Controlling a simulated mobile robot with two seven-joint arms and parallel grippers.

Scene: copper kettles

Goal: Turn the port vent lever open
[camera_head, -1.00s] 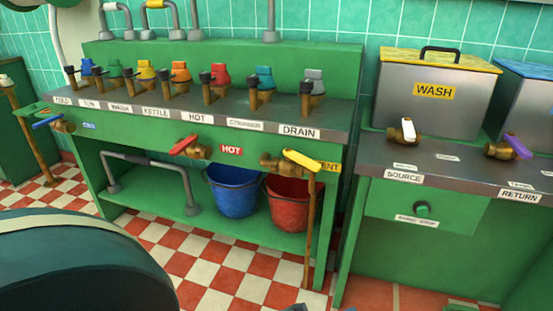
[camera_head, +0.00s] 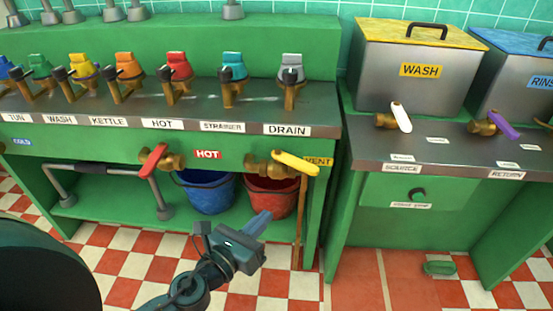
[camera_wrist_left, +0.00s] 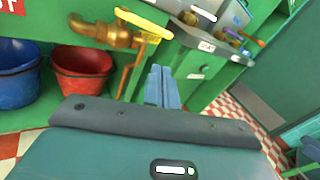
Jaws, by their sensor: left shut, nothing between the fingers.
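The vent lever is a yellow handle (camera_head: 296,163) on a brass valve (camera_head: 262,167) on the green bench front, beside a partly covered yellow label reading VENT (camera_head: 320,161). The handle lies nearly level, sloping slightly down to the right. In the left wrist view the yellow handle (camera_wrist_left: 143,23) is above and left of my fingertips, with the brass valve (camera_wrist_left: 100,30) behind it. My left gripper (camera_head: 263,216) is shut and empty, below the lever and apart from it; its fingers also show in the left wrist view (camera_wrist_left: 162,86). My right gripper is not in view.
A red lever (camera_head: 153,160) labelled HOT is to the left. A blue bucket (camera_head: 206,192) and a red bucket (camera_head: 268,199) stand beneath the bench. A brass pipe (camera_head: 299,225) drops below the vent valve. A second bench with white (camera_head: 401,116) and purple (camera_head: 503,124) levers stands at right.

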